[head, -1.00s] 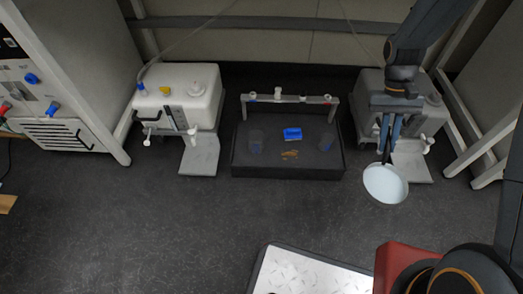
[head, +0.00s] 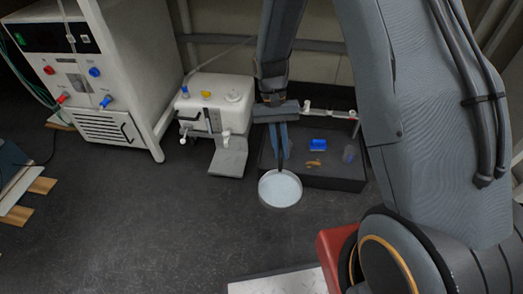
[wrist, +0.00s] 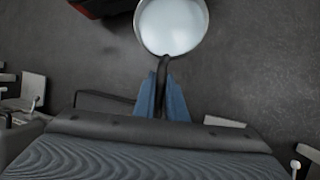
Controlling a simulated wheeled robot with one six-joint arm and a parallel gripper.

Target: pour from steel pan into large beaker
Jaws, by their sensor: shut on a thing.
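The steel pan (head: 280,188) is round and shallow with a pale, whitish inside and a thin dark handle. My gripper (head: 281,158) is shut on that handle, and the pan hangs roughly level over the floor at the left front of the black tray. In the wrist view the pan (wrist: 172,26) sits beyond my blue fingers (wrist: 163,97). I cannot tell how much the pan holds. A clear beaker (head: 349,154) stands in the right part of the tray. The tray's left end is partly hidden by my arm, and no other beaker shows clearly there.
The black tray (head: 318,180) also holds a blue block (head: 317,142) and an orange-brown piece (head: 313,162), with a rail (head: 330,113) behind. A white shaker unit (head: 215,105) stands left of it. A large white cabinet (head: 100,75) is further left.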

